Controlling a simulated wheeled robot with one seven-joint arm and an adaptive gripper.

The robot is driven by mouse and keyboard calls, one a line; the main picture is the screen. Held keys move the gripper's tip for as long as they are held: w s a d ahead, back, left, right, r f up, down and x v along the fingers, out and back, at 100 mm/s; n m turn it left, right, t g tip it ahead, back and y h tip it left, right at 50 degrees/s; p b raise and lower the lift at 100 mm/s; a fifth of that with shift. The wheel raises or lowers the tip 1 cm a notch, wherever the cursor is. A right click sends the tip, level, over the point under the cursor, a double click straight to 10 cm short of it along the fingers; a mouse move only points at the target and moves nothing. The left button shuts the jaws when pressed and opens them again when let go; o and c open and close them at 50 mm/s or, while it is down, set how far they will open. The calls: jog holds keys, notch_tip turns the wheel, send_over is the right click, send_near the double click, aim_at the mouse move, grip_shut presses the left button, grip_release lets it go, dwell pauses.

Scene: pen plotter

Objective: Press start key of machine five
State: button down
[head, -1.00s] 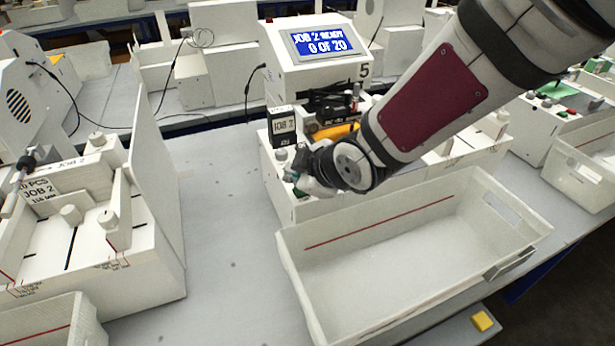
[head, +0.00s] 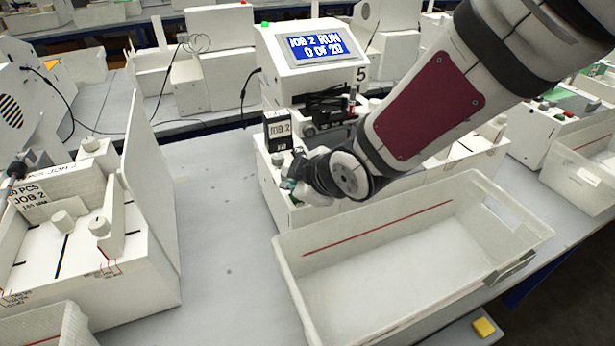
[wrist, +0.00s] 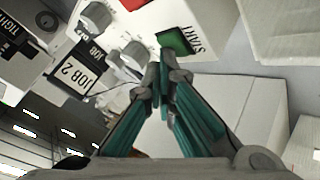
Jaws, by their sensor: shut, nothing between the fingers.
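Machine five (head: 310,68) stands in the middle of the head view, with a "5" beside its screen. Its screen (head: 321,46) reads "JOB 2 RUN 0 OF 20". In the wrist view the green start key (wrist: 176,40) shows, with the word START beside it. My gripper (wrist: 163,82) is shut and empty, its fingertips at the lower edge of the key; I cannot tell whether they touch it. In the head view my gripper (head: 290,184) is at the machine's front panel, and my wrist hides much of that panel and the key.
An empty white bin (head: 375,262) with a red line stands in front of the machine. Another machine (head: 85,230) with a stack marked JOB 2 stands at the left. In the wrist view, knobs (wrist: 133,54) and a JOB 2 card (wrist: 75,70) sit near the key.

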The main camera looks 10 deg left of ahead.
jog(key=shift+r, duration=0.1)
dwell(0.3)
jog(key=shift+r+p, duration=0.7)
jog(key=shift+p, duration=0.05)
notch_tip(320, 180, up, 5)
jog(key=p, duration=0.5)
jog(key=shift+s, duration=0.1)
dwell(0.7)
